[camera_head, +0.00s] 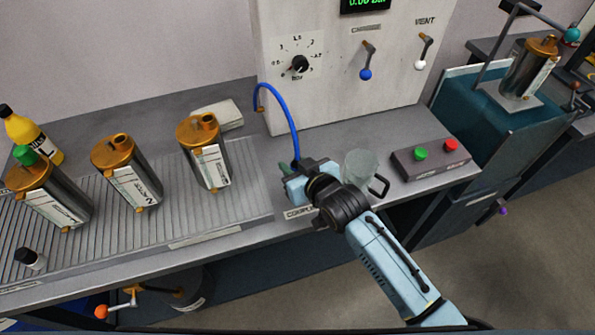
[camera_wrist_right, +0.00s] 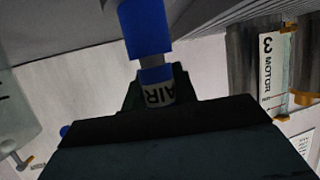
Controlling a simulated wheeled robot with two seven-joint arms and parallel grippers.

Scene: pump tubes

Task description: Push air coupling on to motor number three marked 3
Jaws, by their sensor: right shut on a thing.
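The air coupling (camera_wrist_right: 156,86), a small cylinder labelled AIR with a blue hose end (camera_wrist_right: 146,28), is between the fingers of my right gripper (camera_wrist_right: 157,95). In the head view my right gripper (camera_head: 284,172) is shut on it above the bench's front part, and the blue hose (camera_head: 284,104) arcs from the panel down to it. The motor marked 3 (camera_wrist_right: 271,62) shows in the right wrist view, apart from the coupling. The nearest motor (camera_head: 205,152) in the head view stands upright left of my gripper; its number is not legible there. My left gripper is not in view.
Two more motors (camera_head: 128,172) (camera_head: 48,190) stand on the ribbed tray (camera_head: 258,202); the leftmost has a green cap. A glass jug (camera_head: 361,166) stands right of my gripper, beside a button box (camera_head: 432,158). The control panel (camera_head: 330,90) rises behind.

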